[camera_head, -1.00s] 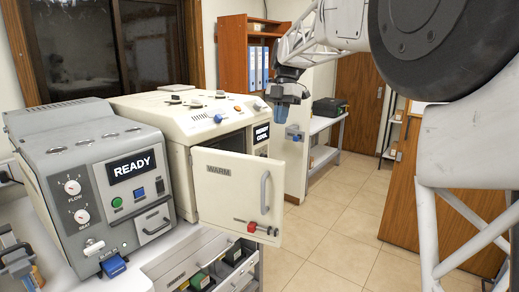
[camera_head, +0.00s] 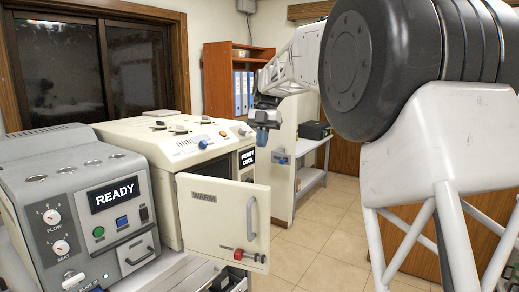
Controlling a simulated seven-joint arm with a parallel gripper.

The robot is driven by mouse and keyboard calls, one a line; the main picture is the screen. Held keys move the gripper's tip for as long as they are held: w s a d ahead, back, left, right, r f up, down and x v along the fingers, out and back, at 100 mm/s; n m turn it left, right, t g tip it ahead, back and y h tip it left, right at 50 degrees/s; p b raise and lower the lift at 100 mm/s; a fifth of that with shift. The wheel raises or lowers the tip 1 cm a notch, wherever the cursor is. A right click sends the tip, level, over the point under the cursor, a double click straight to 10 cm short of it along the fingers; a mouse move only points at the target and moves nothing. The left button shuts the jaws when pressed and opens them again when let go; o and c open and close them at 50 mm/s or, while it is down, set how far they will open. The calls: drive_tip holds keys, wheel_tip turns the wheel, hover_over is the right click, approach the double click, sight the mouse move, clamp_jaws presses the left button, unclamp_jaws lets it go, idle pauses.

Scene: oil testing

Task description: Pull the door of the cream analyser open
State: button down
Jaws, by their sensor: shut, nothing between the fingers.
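The cream analyser (camera_head: 150,140) stands on the counter behind a grey machine, with a display reading READY COOL. Its cream door (camera_head: 225,215), marked WARM, stands swung open toward me, with a dark opening partly visible behind it. A grey vertical handle (camera_head: 252,217) and a red-knobbed latch (camera_head: 239,254) are on the door's face. My gripper (camera_head: 262,140) is above and beyond the door's upper right corner in the picture, pointing down with blue fingertips. It is shut and empty, apart from the handle. The exact distance in depth is hard to tell.
A grey machine (camera_head: 75,205) with a READY display stands at the front left. Drawers show below the analyser, partly cut off. A side table (camera_head: 318,140) with a dark case (camera_head: 314,130) and a wooden shelf (camera_head: 225,80) with blue binders stand behind. Tiled floor (camera_head: 320,235) right of the door is clear.

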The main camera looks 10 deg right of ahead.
drive_tip(key=s+a+f, duration=0.3)
drive_tip(key=s+f, duration=0.3)
drive_tip(key=f, duration=0.2)
drive_tip(key=shift+s+a+f, duration=0.2)
drive_tip(key=shift+a+f, duration=0.05)
drive_tip(key=shift+a, duration=0.15)
idle(0.3)
